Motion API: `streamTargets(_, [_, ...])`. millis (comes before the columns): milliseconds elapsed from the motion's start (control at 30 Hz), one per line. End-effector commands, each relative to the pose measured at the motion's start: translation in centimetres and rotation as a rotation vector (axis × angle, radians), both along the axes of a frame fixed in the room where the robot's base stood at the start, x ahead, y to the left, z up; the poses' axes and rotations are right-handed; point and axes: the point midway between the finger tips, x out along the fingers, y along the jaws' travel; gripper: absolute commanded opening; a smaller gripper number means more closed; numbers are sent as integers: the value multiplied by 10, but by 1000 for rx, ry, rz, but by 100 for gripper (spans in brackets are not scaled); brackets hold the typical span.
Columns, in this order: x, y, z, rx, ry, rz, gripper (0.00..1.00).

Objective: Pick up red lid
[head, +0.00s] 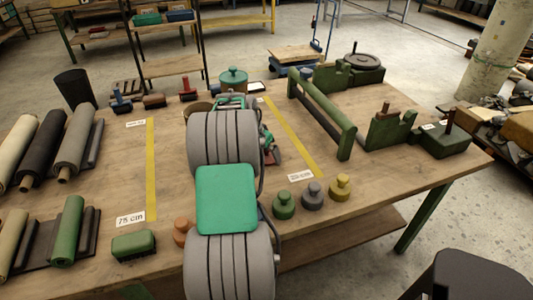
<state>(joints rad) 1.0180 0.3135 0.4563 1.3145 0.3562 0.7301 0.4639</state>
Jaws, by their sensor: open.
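I cannot make out a thing that is clearly a red lid. An orange-red knobbed piece (181,232) stands near the table's front edge, partly hidden by my arm. A small dark piece with a red top (187,93) stands farther back, left of a teal lidded pot (233,79). A reddish bit also shows beside my arm at its right, too small to tell. My grey and green arm reaches over the middle of the table. My gripper's fingertips are hidden behind it.
Green, grey and yellow knobbed pieces (312,193) stand right of my arm. Sheet rolls (72,145) lie at the left, near a green block (133,245). A green roller frame (322,113) stands at the right. The wooden table (400,180) has free room at front right.

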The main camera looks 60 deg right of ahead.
Motion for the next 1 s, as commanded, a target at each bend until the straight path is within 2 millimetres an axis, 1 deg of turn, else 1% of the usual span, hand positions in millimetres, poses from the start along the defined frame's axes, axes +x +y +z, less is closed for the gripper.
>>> streamTargets(67, [0, 0, 0, 0, 0, -1, 100])
streamTargets(100, [-1, 0, 0, 0, 0, -1, 98])
streamTargets(700, [-1, -1, 1, -1, -1, -2, 49])
streamTargets(867, [-1, -1, 2, -1, -1, -2, 49])
streamTargets(1000, [-1, -2, 10, -3, -1, -2, 49])
